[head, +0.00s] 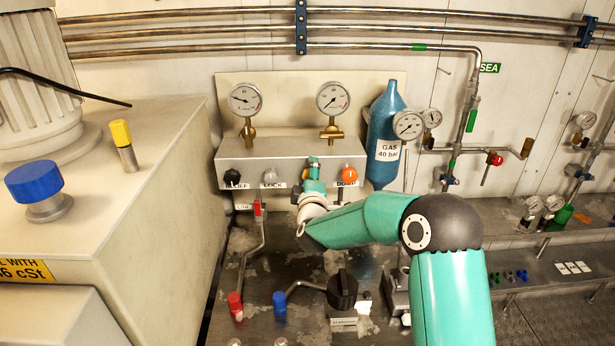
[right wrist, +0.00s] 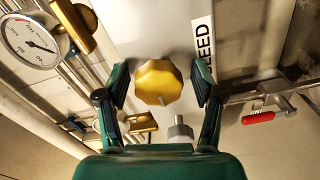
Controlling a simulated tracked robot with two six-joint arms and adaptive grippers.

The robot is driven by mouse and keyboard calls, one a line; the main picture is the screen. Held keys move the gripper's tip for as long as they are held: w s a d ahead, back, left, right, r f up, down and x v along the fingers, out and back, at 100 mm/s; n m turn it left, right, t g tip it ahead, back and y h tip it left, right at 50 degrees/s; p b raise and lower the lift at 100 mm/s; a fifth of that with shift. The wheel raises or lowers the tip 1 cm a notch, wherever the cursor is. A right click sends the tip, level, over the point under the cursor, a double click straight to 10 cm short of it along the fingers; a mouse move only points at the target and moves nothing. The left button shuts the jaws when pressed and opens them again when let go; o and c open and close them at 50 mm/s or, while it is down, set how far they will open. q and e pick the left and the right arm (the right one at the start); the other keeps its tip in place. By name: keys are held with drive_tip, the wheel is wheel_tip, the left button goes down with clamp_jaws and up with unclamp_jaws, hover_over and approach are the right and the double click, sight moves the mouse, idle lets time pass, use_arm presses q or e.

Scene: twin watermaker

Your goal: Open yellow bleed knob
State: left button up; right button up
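The yellow bleed knob (right wrist: 159,82) sits on the pale panel face in the right wrist view, beside a white label whose visible letters read "LEED". My right gripper (right wrist: 161,84) is open, with one dark-padded finger on each side of the knob. Gaps show between the fingers and the knob, and I see no contact. In the head view my right gripper (head: 314,172) is at the front of the grey gauge panel (head: 285,150), and the gripper hides the knob there. My left gripper is in neither view.
The panel also carries a black knob (head: 232,177), a grey knob (head: 270,176) and an orange knob (head: 350,174). A blue gas bottle (head: 386,125) stands right of it. A red-handled valve (right wrist: 258,118) is right of the gripper in the wrist view.

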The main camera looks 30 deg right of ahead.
drive_tip(key=shift+s+d, duration=0.1)
drive_tip(key=shift+s, duration=0.1)
drive_tip(key=v, duration=1.1)
drive_tip(key=shift+s+a, duration=0.3)
drive_tip(key=shift+a, duration=0.05)
drive_tip(key=shift+f, duration=0.15)
